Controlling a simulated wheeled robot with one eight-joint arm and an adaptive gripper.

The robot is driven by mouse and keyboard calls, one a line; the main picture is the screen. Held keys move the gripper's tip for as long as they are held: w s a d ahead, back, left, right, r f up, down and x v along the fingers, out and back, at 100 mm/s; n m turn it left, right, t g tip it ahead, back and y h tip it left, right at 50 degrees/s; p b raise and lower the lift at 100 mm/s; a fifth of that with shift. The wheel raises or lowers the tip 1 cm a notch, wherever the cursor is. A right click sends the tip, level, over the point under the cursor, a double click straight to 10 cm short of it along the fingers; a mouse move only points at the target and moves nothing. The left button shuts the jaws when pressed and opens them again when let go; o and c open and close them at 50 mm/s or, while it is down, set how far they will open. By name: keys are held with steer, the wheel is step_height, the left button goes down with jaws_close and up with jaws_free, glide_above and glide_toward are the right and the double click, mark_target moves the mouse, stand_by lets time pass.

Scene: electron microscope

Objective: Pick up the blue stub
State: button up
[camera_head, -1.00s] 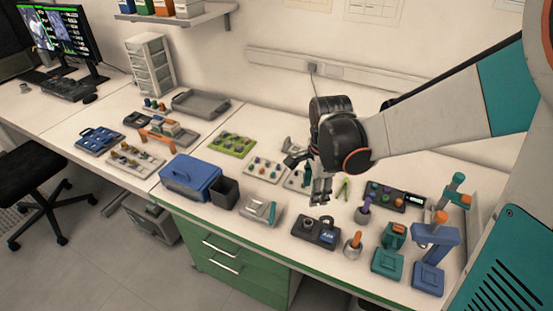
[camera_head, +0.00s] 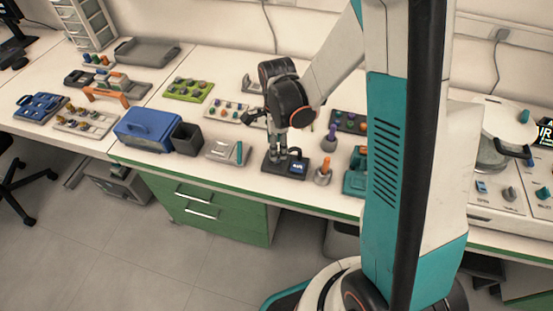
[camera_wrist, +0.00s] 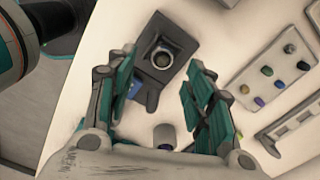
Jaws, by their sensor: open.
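My gripper (camera_head: 277,158) is open and empty in the head view, low over a dark device with a small lit screen (camera_head: 297,168). In the wrist view its green-padded fingers (camera_wrist: 160,75) spread either side of the device (camera_wrist: 187,40), whose round metal-rimmed socket (camera_wrist: 162,57) shows between them. A white tray (camera_wrist: 262,50) to the right holds several coloured stubs. The tray also shows in the head view (camera_head: 213,112), left of my gripper.
A grey box with a teal piece (camera_head: 222,150), a black bin (camera_head: 187,139) and a blue box (camera_head: 145,128) stand left. My arm hides part of the bench's right side.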

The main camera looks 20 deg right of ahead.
step_height(320, 180, down, 5)
steer(key=b, duration=0.2)
steer(key=shift+w+f+b, duration=0.1)
steer(key=shift+w+b, duration=0.05)
steer(key=shift+b, duration=0.15)
steer(key=shift+c, duration=0.6)
steer(key=c, duration=0.9)
